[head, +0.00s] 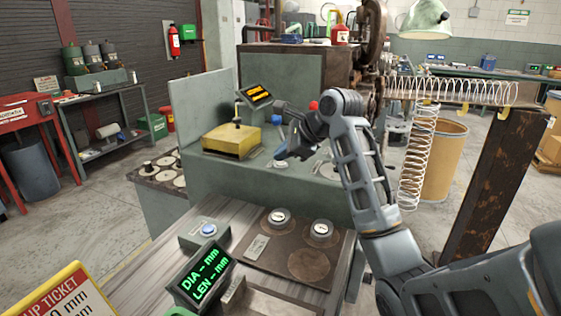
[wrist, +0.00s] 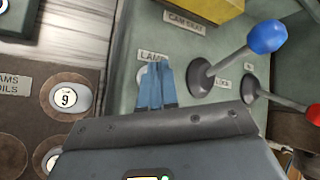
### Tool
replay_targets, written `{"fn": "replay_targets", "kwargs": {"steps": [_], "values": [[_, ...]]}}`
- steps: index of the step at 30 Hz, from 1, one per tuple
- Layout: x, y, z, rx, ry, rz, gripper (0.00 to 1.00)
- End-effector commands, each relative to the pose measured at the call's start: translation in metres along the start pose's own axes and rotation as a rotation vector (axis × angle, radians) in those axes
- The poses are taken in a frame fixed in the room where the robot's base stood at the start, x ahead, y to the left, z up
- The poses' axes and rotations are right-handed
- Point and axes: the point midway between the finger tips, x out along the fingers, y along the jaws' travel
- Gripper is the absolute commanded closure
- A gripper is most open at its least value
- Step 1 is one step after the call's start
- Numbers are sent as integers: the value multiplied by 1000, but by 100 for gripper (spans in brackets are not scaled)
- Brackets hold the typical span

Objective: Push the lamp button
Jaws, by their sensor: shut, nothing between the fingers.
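The lamp button is a pale round disc (wrist: 140,77) beside the LAMP label (wrist: 153,56) on the grey-green panel (wrist: 185,45). My gripper's blue fingers (wrist: 157,70) are together and empty, and in the wrist view they cover most of the button. In the head view my gripper (head: 281,154) points down at the panel top, close in front of the yellow block (head: 230,140). I cannot tell whether the fingertips touch the button.
A blue-knobbed lever (wrist: 267,37) stands close right of my fingers, with a red-knobbed lever (wrist: 316,114) beyond it. A black display with orange text (head: 258,95) stands behind.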

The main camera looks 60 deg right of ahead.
Motion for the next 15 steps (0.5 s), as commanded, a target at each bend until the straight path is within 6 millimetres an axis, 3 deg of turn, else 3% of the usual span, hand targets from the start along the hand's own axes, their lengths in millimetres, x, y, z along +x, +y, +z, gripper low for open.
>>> {"fn": "replay_targets", "kwargs": {"steps": [15], "values": [[4,3,-3,1,0,0,100]]}}
